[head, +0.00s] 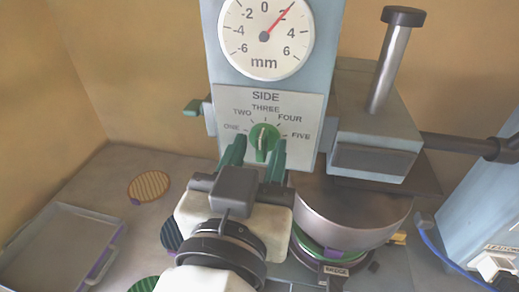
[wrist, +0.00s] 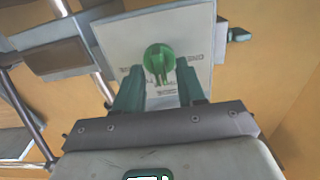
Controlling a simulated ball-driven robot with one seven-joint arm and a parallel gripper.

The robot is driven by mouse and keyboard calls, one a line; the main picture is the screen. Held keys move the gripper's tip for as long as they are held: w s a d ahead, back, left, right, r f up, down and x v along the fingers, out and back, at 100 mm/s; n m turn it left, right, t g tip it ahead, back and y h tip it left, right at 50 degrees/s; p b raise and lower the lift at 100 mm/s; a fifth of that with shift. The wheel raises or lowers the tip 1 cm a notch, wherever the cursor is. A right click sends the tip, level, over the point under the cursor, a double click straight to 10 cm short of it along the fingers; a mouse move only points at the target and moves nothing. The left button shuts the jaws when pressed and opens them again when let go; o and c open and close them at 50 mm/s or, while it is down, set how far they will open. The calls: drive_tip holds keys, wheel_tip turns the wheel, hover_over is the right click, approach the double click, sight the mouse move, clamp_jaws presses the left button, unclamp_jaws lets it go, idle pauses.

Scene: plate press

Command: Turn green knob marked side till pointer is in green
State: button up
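The green knob (head: 265,136) sits on the white SIDE panel (head: 300,104), with labels ONE to FIVE around it. Its raised grip looks near upright, close to THREE. The round mm gauge (head: 264,62) above has a red pointer (head: 280,19) leaning up and right, near 2. No green zone is visible on the dial, whose top is cut off. My gripper (head: 256,151) is open, its green fingers apart, just below and on either side of the knob. In the wrist view the knob (wrist: 159,57) shows between the open fingers (wrist: 159,72); contact cannot be told.
A metal bowl (head: 352,208) sits right of my gripper, under a grey-blue block with a black-capped post (head: 390,65). A grey tray (head: 58,250) lies at left, near a striped yellow disc (head: 149,186). A blue cable (head: 450,262) runs at lower right.

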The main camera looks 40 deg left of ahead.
clamp_jaws()
idle(0.4)
drive_tip(key=shift+n+p, duration=0.3)
drive_tip(key=n+p, duration=0.2)
drive_tip(key=n, duration=0.1)
drive_tip(key=shift+r+p, duration=0.1)
drive_tip(key=shift+p, duration=0.2)
drive_tip(key=shift+a+n+p, duration=0.15)
drive_tip(key=shift+n+p, duration=1)
drive_tip(key=shift+n, duration=0.85)
unclamp_jaws()
